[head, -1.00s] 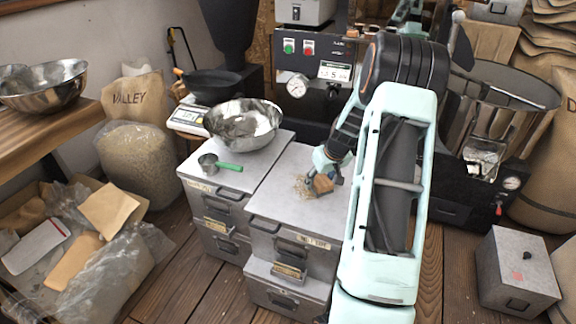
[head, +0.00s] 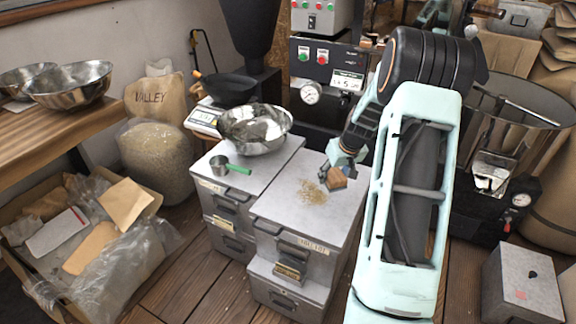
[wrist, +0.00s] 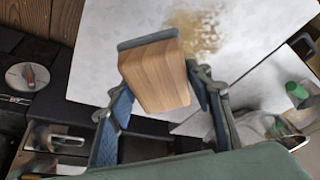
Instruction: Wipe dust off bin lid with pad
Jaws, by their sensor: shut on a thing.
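My gripper (head: 340,174) is shut on a wooden block with a dark grey underside, the pad (head: 336,179). The pad also shows in the wrist view (wrist: 155,75), between my two fingers. The grey bin lid (head: 340,212) is the top of the right-hand metal bin. A brown patch of dust (head: 313,193) lies on the lid, just left of the pad. The dust shows in the wrist view (wrist: 197,30) beyond the pad. The pad is over the lid; I cannot tell whether it touches.
A left-hand bin (head: 222,195) carries a steel bowl (head: 256,128) and a green-handled scoop (head: 222,168). Dark machinery with a gauge (head: 311,93) stands behind. A grey box (head: 522,285) is on the floor at right. A box of packaging (head: 95,235) lies at left.

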